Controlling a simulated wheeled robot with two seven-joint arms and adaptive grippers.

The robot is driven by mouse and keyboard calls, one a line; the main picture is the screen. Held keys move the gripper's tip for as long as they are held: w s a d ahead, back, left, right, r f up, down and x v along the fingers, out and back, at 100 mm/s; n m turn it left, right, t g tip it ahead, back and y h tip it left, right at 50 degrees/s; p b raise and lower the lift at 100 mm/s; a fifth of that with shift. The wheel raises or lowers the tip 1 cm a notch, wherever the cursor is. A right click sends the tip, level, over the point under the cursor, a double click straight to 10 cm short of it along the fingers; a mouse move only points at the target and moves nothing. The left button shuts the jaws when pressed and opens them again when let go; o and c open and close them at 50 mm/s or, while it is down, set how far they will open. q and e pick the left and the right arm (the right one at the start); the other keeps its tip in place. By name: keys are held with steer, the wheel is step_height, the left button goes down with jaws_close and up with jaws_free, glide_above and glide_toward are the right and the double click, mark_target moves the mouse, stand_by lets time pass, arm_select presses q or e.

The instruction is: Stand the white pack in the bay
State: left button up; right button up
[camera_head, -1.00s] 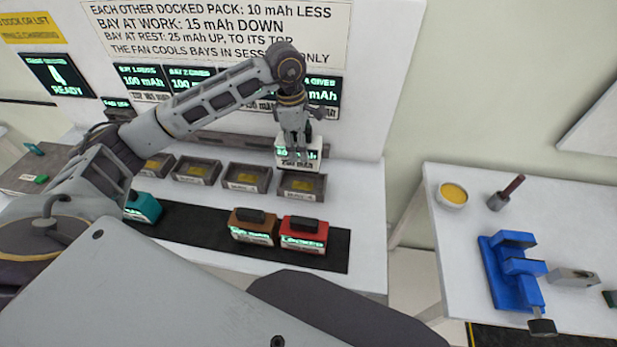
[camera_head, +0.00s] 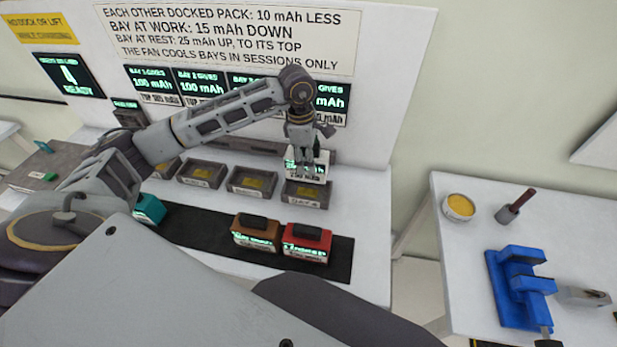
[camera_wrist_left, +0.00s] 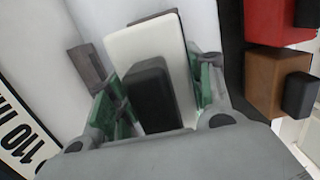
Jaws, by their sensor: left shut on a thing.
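The white pack (camera_head: 308,168) has a glowing green readout and a printed label on its front. My left gripper (camera_head: 303,152) is shut on its dark top handle and holds it upright, over the rightmost bay (camera_head: 308,196). The pack hides the back of that bay, and I cannot tell whether its base touches the bay. In the left wrist view the white pack (camera_wrist_left: 150,50) and its black handle (camera_wrist_left: 150,95) sit between the green-lined fingers (camera_wrist_left: 165,92). My right gripper is not in view.
Other open bays (camera_head: 252,182) stand in a row to the left. A teal pack (camera_head: 149,209), an orange-brown pack (camera_head: 255,232) and a red pack (camera_head: 307,243) stand on the black mat (camera_head: 205,232). A right-hand table holds a blue vise (camera_head: 520,288) and a yellow-filled bowl (camera_head: 459,207).

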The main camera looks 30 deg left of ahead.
arm_select(q)
step_height(320, 180, down, 3)
steer(key=shift+r, duration=0.1)
steer(key=shift+f, duration=0.25)
steer(key=shift+f+p, duration=0.5)
steer(key=shift+f, duration=1.35)
steer(key=shift+f, duration=0.15)
steer(key=o, duration=1.6)
steer(key=shift+c, duration=0.2)
